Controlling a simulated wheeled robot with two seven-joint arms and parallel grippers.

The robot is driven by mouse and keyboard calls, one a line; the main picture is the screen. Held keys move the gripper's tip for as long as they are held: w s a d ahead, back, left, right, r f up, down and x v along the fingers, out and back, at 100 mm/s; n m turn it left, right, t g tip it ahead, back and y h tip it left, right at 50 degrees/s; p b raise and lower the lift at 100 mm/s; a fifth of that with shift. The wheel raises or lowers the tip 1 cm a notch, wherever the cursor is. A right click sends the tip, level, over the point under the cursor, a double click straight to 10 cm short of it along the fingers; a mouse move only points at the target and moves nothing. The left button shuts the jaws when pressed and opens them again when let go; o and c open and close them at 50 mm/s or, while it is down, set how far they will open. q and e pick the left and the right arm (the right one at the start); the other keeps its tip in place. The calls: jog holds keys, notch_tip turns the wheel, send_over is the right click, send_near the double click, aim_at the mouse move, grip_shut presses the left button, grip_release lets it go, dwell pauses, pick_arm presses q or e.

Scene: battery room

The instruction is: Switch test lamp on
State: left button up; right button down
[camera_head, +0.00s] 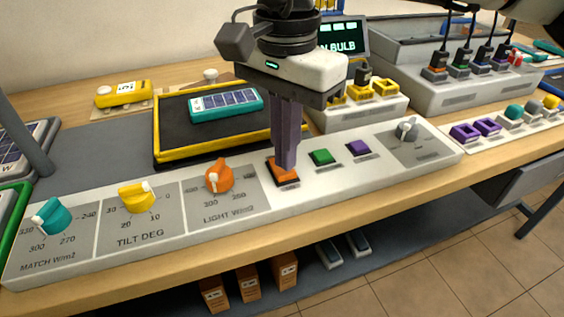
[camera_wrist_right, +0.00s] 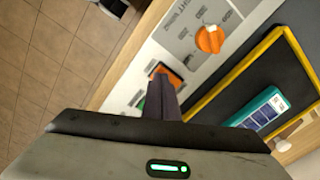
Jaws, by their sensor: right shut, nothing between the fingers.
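My right gripper (camera_head: 284,168) is shut with nothing between its fingers and points straight down. In the head view its fingertips are at the orange square button (camera_head: 283,178) on the white control panel (camera_head: 330,185), covering part of it. In the right wrist view the fingers (camera_wrist_right: 160,85) also overlap the orange button (camera_wrist_right: 168,73); I cannot tell if it is pressed. A green button (camera_head: 322,157) and a purple button (camera_head: 359,147) are to its right. An orange light knob (camera_head: 219,177) is to its left. No lamp is clearly identifiable. My left gripper is not in view.
A yellow-framed black tray (camera_head: 165,130) holding a teal solar panel (camera_head: 226,104) lies behind the panel. A screen (camera_head: 341,37) stands behind.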

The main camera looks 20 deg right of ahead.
jog(key=shift+f+b, duration=0.45)
jog(key=shift+f, duration=0.2)
notch_tip(320, 180, up, 7)
jog(key=p, duration=0.5)
dwell(0.5)
dwell(0.4)
